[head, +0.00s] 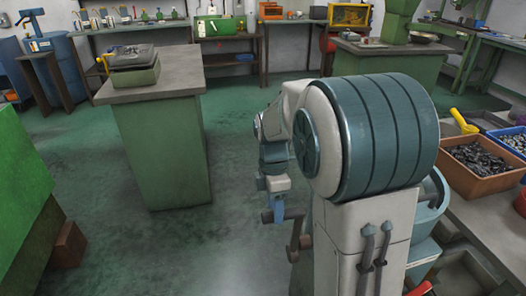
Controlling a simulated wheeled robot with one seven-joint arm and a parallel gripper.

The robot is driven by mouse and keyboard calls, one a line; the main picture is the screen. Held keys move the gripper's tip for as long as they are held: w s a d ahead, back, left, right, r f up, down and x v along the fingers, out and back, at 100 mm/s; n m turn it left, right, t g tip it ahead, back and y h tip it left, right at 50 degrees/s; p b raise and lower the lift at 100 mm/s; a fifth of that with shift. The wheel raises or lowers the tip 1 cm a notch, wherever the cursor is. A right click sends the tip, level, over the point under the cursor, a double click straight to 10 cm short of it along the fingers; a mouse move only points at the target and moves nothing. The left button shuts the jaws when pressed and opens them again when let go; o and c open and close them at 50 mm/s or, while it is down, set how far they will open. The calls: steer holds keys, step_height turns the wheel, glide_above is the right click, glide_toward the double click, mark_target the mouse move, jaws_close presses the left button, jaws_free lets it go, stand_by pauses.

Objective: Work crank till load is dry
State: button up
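A dark brown metal crank (296,238) shows left of my arm's white column, with its grip (295,214) at the upper end. My gripper (278,212) is small in the head view and points down at the grip. Its blue fingers overlap the grip; whether they are closed around it is too small to tell. A light blue tub (432,205) stands behind my arm at the right. My arm hides most of the tub and where the crank joins. The load inside the tub is not visible.
At the right, a bench (490,222) carries an orange bin (482,180) of dark metal parts, a yellow scoop (463,122) and a blue bin (512,140). A green pedestal (165,150) stands left of centre. Open green floor (235,225) lies between it and the crank.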

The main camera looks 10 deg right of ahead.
step_height(320, 180, up, 12)
steer(key=w+p, duration=0.1)
steer(key=w, duration=0.1)
steer(key=shift+w+f+p, duration=0.15)
steer(key=shift+w+p, duration=0.05)
steer(key=shift+p, duration=0.15)
